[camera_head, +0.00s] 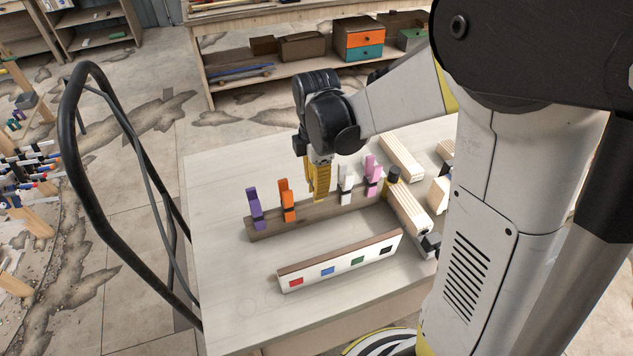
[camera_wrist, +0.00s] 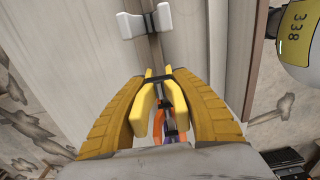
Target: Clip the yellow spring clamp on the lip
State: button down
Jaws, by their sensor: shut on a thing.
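My gripper (camera_head: 318,190) points down over the brown wooden strip (camera_head: 332,212), in the gap between the orange and white clamps. Its yellow fingers are shut on the yellow spring clamp, whose yellow arms (camera_wrist: 142,113) and black middle show between them in the wrist view. In the head view the clamp blends with the fingers. I cannot tell whether the clamp still touches the strip. An orange clamp (camera_head: 287,203) and a purple clamp (camera_head: 255,208) stand on the strip to the left. A white clamp (camera_head: 346,178) and pink clamps (camera_head: 372,176) stand to the right. I cannot identify the lip for certain.
A white block (camera_head: 342,264) with a brown top and red, blue, green and black squares lies in front of the strip. Pale wooden pieces (camera_head: 402,157) lie at the table's right. The pale table (camera_head: 222,270) is bare at its left. A black curved rail (camera_head: 67,130) stands left of it.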

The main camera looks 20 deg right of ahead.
jog(key=shift+f, duration=0.2)
dwell(0.6)
jog(key=shift+f+b, duration=1)
jog(key=shift+b, duration=0.05)
jog(key=shift+f+b, duration=0.55)
jog(key=shift+f, duration=0.05)
jog(key=shift+f+b, duration=0.45)
jog(key=shift+f, duration=0.05)
jog(key=c, duration=1)
grip_release()
